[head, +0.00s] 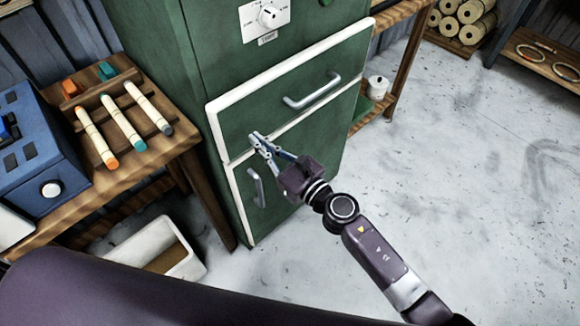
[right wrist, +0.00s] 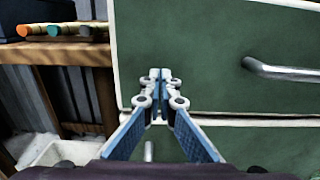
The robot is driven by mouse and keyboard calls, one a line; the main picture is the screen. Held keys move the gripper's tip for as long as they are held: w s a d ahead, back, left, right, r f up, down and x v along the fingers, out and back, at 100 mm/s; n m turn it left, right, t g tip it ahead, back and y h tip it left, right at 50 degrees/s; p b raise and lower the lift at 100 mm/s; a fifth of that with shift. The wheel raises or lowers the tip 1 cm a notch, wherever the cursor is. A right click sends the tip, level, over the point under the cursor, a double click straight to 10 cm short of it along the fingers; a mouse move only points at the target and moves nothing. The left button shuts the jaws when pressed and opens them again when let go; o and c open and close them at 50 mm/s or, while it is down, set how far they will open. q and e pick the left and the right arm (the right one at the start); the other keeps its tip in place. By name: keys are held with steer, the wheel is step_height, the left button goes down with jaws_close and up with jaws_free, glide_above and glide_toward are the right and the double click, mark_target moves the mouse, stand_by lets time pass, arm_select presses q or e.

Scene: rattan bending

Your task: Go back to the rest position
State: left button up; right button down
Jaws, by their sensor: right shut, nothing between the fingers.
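My right gripper (head: 257,141) is in front of the green cabinet (head: 165,60), near the seam between its upper drawer (head: 285,85) and its lower door (head: 300,165). In the right wrist view the gripper (right wrist: 160,75) has its fingertips together with nothing between them. The upper drawer's metal handle (head: 312,91) is to the right of the fingers and apart from them. The lower handle (head: 256,188) is just below the gripper. Both cabinet fronts look closed. My left gripper is not in view.
A wooden bench (head: 62,225) at left carries a blue box (head: 40,150) and a rack with several colour-tipped sticks (head: 122,122). A white bin (head: 155,250) stands on the floor below. Shelves with rolls (head: 468,18) and rings (head: 540,60) are at back right. The floor at right is clear.

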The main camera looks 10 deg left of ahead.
steer(key=v, duration=0.9)
steer(key=w+d+f+m+h, duration=0.1)
steer(key=d+f+m+h, duration=0.2)
steer(key=d+f+m, duration=0.35)
steer(key=d+f+m+h, duration=0.35)
steer(key=f+m, duration=0.35)
steer(key=f, duration=0.4)
steer(key=w+d+f+m+h, duration=0.1)
steer(key=d+f+m+h, duration=0.1)
steer(key=d+f+m, duration=0.5)
steer(key=s+d+f+m+g+h, duration=0.1)
steer(key=s+d+f+m+h, duration=0.35)
steer(key=f, duration=0.65)
steer(key=s+d+f+m+g, duration=0.2)
steer(key=s+d+f+m, duration=0.25)
steer(key=s+f, duration=0.2)
steer(key=s+d+f+m+g, duration=0.1)
steer(key=s+d+f+m, duration=0.2)
steer(key=s+f+m, duration=0.35)
steer(key=s+d+f+m+g, duration=0.1)
steer(key=s+f+m+g, duration=0.1)
steer(key=s, duration=0.6)
steer(key=s+d+f+m+g+h, duration=0.1)
steer(key=s+m, duration=0.2)
steer(key=s, duration=0.5)
steer(key=s+d+f+m+g, duration=0.2)
steer(key=s+m, duration=0.1)
steer(key=s, duration=0.5)
steer(key=shift+f+g+h, duration=0.3)
